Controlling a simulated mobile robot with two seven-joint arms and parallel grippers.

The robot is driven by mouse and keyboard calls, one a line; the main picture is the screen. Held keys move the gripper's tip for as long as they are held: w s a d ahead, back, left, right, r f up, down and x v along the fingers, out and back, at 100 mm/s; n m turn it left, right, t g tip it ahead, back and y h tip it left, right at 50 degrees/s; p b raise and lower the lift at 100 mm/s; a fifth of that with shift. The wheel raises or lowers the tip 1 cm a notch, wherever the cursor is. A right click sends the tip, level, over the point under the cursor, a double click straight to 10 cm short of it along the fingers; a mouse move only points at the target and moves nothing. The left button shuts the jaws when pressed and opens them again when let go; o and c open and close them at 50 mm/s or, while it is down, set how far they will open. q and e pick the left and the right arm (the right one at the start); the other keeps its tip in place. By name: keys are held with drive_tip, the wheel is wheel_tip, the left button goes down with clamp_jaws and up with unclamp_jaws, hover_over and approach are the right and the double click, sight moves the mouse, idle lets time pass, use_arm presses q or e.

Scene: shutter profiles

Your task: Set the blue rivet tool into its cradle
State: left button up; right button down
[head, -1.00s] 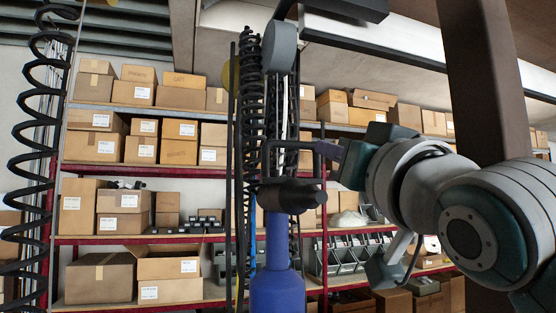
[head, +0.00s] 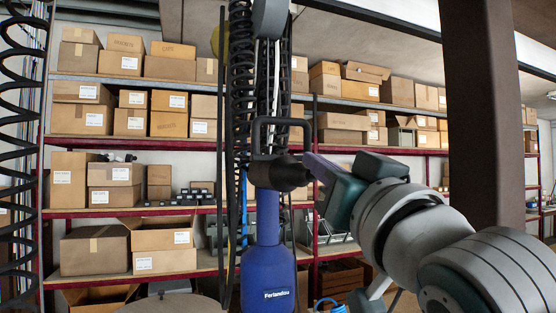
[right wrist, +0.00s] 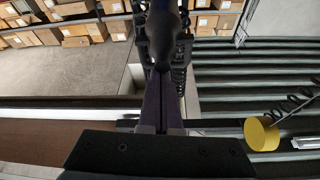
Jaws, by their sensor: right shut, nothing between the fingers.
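The blue rivet tool (head: 267,275) hangs upright in the middle of the head view, with a blue body, a black head and a black loop handle on top. My right gripper (head: 308,160) is shut and empty, its purple fingers pointing left at the tool's black head. Its tips overlap the right end of that head in the picture; I cannot tell whether they touch. In the right wrist view the fingers (right wrist: 164,105) lie together and the dark tool (right wrist: 167,42) is just past their tips. I cannot make out a cradle. My left gripper is not in view.
Black coiled hoses (head: 243,70) and cables hang around and above the tool. Shelves with cardboard boxes (head: 95,251) stand behind. A dark post (head: 485,110) rises on the right. A yellow cylinder (right wrist: 262,134) shows in the right wrist view.

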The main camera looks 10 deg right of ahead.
use_arm(q)
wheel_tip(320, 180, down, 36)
drive_tip(key=b, duration=3.4)
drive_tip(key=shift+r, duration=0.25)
use_arm(e)
wheel_tip(320, 180, down, 46)
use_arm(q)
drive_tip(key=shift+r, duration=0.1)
use_arm(e)
drive_tip(key=shift+r, duration=0.25)
